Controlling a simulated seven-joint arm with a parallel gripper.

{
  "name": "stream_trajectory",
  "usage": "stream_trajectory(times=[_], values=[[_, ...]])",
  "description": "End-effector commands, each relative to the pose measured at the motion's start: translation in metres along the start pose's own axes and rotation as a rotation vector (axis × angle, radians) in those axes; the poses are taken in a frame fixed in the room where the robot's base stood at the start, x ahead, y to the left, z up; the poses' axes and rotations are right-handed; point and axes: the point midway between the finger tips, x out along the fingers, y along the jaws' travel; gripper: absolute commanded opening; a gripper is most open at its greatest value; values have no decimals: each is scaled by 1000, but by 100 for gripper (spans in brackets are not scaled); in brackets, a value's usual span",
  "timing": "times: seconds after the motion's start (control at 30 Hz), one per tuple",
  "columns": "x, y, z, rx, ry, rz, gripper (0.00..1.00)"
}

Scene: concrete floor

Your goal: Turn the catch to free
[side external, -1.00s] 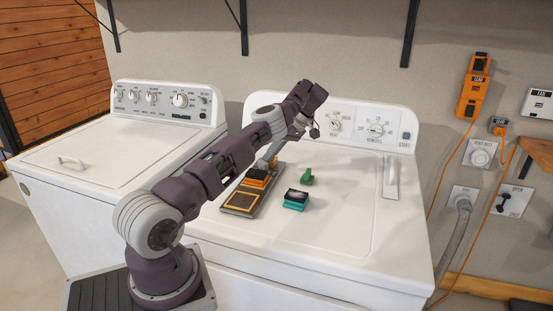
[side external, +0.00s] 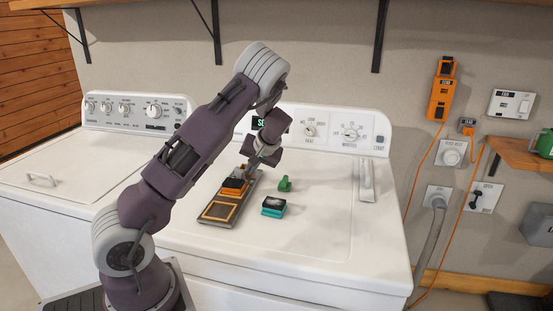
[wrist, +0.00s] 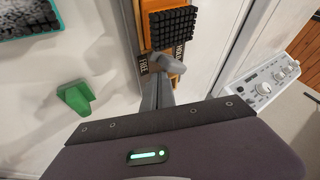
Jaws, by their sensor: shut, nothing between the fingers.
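A long dark board (side external: 216,212) lies on the white washer lid, with an orange block with a black bristly top (side external: 233,186) at its far part. In the wrist view, this block (wrist: 172,28) sits just beyond my gripper (wrist: 165,72). A FREE label (wrist: 142,66) shows left of the grey fingertips and a HOLD label (wrist: 181,54) shows right of them. My gripper is shut, pointing down at the board's far end (side external: 252,165). The fingers largely cover the catch between the labels. I cannot tell its exact angle or whether they touch it.
A teal block with a black top (side external: 273,207) and a small green piece (side external: 284,184) stand on the lid, right of the board. The washer's control panel (side external: 335,130) rises behind.

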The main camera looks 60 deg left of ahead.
Motion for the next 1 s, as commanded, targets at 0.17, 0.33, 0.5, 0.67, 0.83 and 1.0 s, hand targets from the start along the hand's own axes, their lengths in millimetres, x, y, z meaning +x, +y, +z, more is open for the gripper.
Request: stream_trajectory(times=[0.17, 0.33, 0.5, 0.67, 0.83, 1.0], values=[[-21, 32, -3, -1, 6, 0, 0], [-55, 35, -3, -4, 5, 0, 0], [-90, 34, -3, -5, 6, -1, 0], [-120, 33, -1, -8, -1, 6, 0], [-144, 32, 24, 13, -73, 132, 0], [-170, 30, 47, 46, -116, 241, 0]])
